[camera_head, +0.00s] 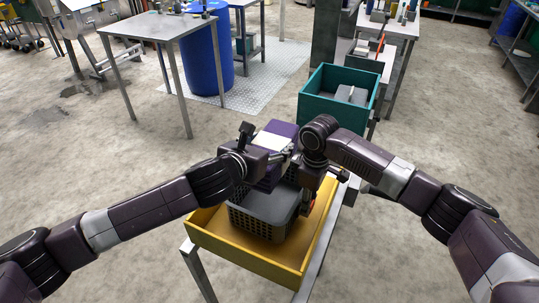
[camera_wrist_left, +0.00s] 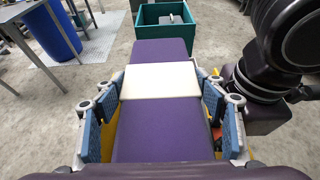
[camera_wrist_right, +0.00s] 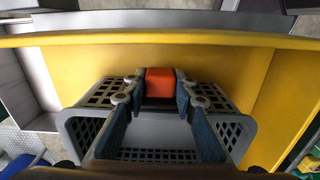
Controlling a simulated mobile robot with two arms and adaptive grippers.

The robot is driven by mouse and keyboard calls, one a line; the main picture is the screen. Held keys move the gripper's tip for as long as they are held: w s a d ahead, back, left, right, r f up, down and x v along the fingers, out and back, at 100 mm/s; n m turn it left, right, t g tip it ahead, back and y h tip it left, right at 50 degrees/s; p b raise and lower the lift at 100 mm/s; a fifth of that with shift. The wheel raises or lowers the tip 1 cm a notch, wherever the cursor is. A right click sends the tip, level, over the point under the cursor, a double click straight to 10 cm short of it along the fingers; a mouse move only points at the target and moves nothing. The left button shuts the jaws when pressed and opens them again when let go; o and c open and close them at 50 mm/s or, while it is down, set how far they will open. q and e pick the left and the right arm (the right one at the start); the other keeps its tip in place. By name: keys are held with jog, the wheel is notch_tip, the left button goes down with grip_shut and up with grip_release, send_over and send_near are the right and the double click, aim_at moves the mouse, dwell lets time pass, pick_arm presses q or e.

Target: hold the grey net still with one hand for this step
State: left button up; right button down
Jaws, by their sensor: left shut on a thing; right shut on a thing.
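The grey net (camera_head: 264,222) is a basket with slotted walls inside a yellow tray (camera_head: 240,262). In the right wrist view, the net (camera_wrist_right: 238,122) lies below my right gripper (camera_wrist_right: 160,88), whose fingers are shut around an orange block-like part (camera_wrist_right: 160,82) at the net's rim. My right gripper (camera_head: 308,186) is over the net's right side in the head view. My left gripper (camera_wrist_left: 155,105) is shut on a purple box (camera_wrist_left: 160,55) with a white band (camera_wrist_left: 160,83), one finger on each side. The box (camera_head: 283,128) is behind the net in the head view, partly hidden by my arms.
A teal crate (camera_head: 312,106) with a grey item inside stands beyond the yellow tray. A blue barrel (camera_head: 203,62) and a metal table (camera_head: 158,25) are at the back left. The floor left of the tray is clear.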

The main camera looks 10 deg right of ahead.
jog(key=c, duration=1.5)
grip_release()
notch_tip(320, 180, up, 12)
jog(key=shift+f, duration=0.1)
